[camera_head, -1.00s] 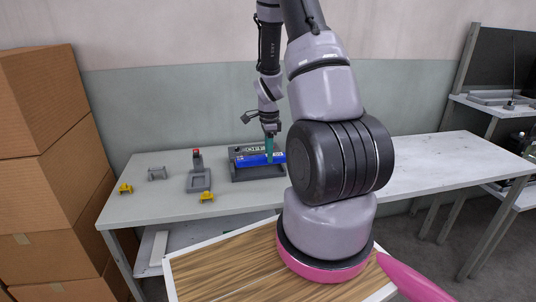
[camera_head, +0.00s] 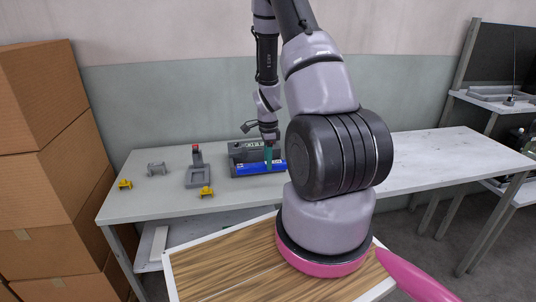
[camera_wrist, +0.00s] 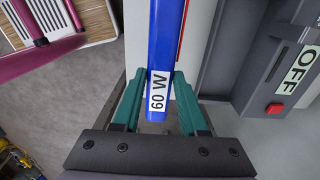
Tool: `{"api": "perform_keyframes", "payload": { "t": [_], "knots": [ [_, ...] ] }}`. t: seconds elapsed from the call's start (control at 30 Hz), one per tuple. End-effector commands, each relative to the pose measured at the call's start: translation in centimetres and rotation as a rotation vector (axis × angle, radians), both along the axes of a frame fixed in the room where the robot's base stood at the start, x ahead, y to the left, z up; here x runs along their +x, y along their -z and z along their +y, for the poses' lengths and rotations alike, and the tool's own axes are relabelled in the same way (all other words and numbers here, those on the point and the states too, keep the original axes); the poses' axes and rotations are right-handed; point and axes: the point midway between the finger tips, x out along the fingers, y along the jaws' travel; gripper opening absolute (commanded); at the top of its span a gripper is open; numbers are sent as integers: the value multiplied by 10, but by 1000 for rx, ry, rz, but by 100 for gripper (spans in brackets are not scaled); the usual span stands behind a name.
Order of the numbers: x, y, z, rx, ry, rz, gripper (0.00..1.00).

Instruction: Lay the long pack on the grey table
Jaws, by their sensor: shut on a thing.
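The long pack (camera_head: 249,169) is a blue bar with a white "60 W" label, which shows in the wrist view (camera_wrist: 165,42). My gripper (camera_head: 268,165) is shut on it, with a green finger on each side of the labelled end in the wrist view (camera_wrist: 158,78). In the head view the pack lies level along the front of a dark grey fixture on the grey table (camera_head: 150,206). Whether it touches the fixture or is held just above is unclear. My arm hides part of the table and the pack's right surroundings.
The dark fixture (camera_head: 241,150) shows an "OFF" sign and a red button (camera_wrist: 274,108) in the wrist view. A grey stand with a red top (camera_head: 197,178), yellow pieces (camera_head: 206,192) and a grey bracket (camera_head: 156,168) stand to the left. The table's right part is clear.

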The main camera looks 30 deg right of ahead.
Motion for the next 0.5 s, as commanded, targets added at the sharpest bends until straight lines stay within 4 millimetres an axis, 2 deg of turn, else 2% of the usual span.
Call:
{"api": "perform_keyframes", "payload": {
  "t": [0.2,0.5],
  "knots": [
    [0,22,0,0,0,1,0],
    [0,44,0,0,0,0,0]
  ]
}}
